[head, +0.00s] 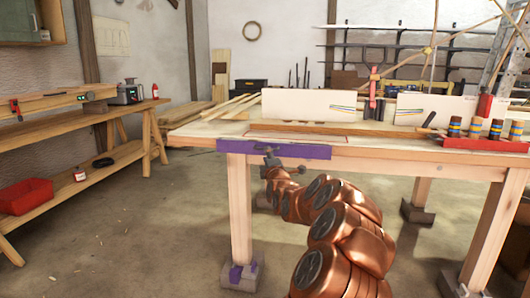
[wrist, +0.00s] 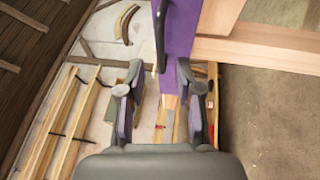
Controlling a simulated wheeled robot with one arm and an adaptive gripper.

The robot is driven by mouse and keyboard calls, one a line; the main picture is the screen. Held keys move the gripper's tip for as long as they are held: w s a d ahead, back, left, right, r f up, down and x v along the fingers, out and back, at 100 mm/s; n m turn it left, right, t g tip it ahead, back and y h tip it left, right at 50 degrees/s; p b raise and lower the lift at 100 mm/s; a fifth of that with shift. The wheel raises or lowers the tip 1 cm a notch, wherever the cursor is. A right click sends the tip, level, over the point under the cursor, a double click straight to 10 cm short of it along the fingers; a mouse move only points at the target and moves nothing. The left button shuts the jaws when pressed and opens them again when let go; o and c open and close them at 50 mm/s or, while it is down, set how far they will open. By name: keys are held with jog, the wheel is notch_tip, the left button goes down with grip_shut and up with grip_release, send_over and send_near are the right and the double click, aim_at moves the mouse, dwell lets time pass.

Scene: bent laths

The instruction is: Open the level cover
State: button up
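A purple panel (head: 275,149) runs along the front edge of the worktable (head: 345,146); I cannot tell for certain that it is the level cover. In the wrist view the purple panel (wrist: 177,45) is upright in the picture, with a dark bar like a handle (wrist: 160,35) on its left side. My gripper (head: 270,157) is just below and in front of the panel in the head view. In the wrist view my gripper (wrist: 158,85) has its two fingers spread, with nothing between them gripped. The dark bar lies beyond the fingertips.
White boards (head: 310,104) stand on the worktable. A red tray (head: 485,144) with several striped cylinders is at its right. A wooden bench (head: 90,120) stands at the left, with a red bin (head: 25,196) on its lower shelf. The floor between is clear.

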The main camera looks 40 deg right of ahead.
jog(key=shift+b+x, duration=0.3)
jog(key=shift+x, duration=2.35)
jog(key=shift+f, duration=0.1)
grip_shut()
